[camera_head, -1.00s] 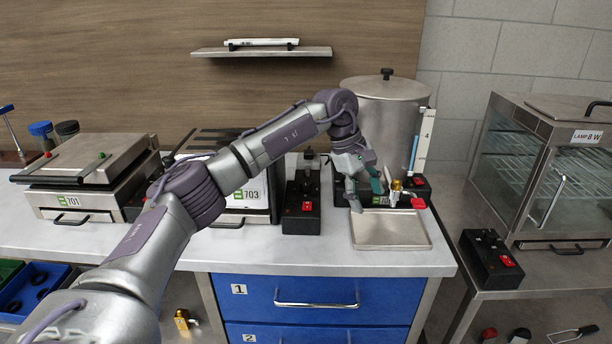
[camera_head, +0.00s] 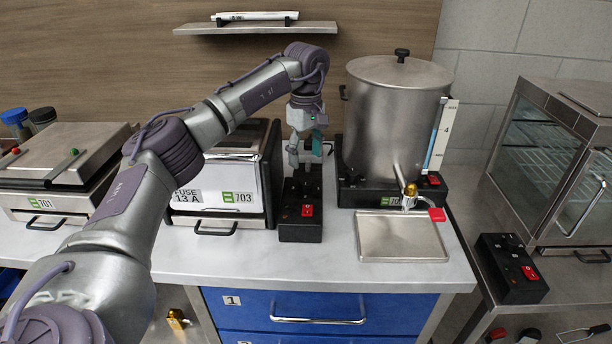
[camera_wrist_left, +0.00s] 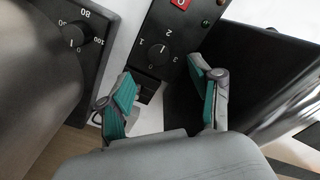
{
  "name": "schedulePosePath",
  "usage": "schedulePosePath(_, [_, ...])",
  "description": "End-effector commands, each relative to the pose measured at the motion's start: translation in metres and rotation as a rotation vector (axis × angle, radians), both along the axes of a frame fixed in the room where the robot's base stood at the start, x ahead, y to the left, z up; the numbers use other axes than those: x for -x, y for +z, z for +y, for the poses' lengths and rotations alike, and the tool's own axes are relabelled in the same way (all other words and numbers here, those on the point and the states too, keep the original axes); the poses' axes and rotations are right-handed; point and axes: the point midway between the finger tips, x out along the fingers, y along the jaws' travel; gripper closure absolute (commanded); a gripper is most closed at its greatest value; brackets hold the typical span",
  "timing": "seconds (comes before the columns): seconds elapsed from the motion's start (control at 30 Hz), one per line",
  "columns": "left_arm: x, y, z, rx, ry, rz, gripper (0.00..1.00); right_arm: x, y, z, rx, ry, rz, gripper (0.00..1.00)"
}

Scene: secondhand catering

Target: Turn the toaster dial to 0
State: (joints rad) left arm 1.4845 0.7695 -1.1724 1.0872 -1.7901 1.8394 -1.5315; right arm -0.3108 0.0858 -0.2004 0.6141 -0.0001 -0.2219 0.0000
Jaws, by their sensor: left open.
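A black control box (camera_head: 301,215) with a red switch stands between the white-fronted machine labelled 703 (camera_head: 228,185) and the steel urn (camera_head: 395,115). In the left wrist view, its round black dial (camera_wrist_left: 156,53) has marks 0 to 3 around it. I cannot tell for certain which mark its pointer meets. I cannot tell which machine is the toaster. My left gripper (camera_head: 306,158) is over the back part of this box, pointing down. In the wrist view its teal-padded fingers (camera_wrist_left: 150,86) are apart and empty, with the dial beyond them, untouched. My right gripper is not in view.
The urn's dial (camera_wrist_left: 75,37), marked up to 100, is close on the left in the wrist view. A drip tray (camera_head: 400,237) lies before the urn's tap (camera_head: 410,193). Another switch box (camera_head: 510,268) stands by the glass cabinet (camera_head: 560,160). The counter's front strip is clear.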

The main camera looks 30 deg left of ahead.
Motion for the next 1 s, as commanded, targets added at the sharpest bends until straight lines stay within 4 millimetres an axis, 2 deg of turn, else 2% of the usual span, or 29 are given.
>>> schedulePosePath(0.1, [0.001,-0.026,0.000,0.000,0.000,0.005,0.36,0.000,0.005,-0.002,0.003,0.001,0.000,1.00])
schedulePosePath(0.3, [0.000,-0.057,0.000,0.001,0.000,0.002,0.36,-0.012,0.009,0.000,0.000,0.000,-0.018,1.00])
schedulePosePath(0.5, [0.000,-0.071,0.000,0.000,0.000,-0.001,0.36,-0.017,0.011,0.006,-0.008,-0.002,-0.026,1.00])
schedulePosePath(0.77, [0.000,-0.072,0.000,0.000,0.000,-0.001,0.36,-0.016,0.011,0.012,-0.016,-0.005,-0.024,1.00])
schedulePosePath(0.87, [0.000,-0.072,0.000,0.000,0.000,-0.001,0.50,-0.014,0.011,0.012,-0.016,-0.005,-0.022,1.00])
schedulePosePath(1.0, [0.000,-0.072,0.000,0.001,0.000,-0.001,0.73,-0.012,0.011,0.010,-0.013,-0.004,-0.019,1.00])
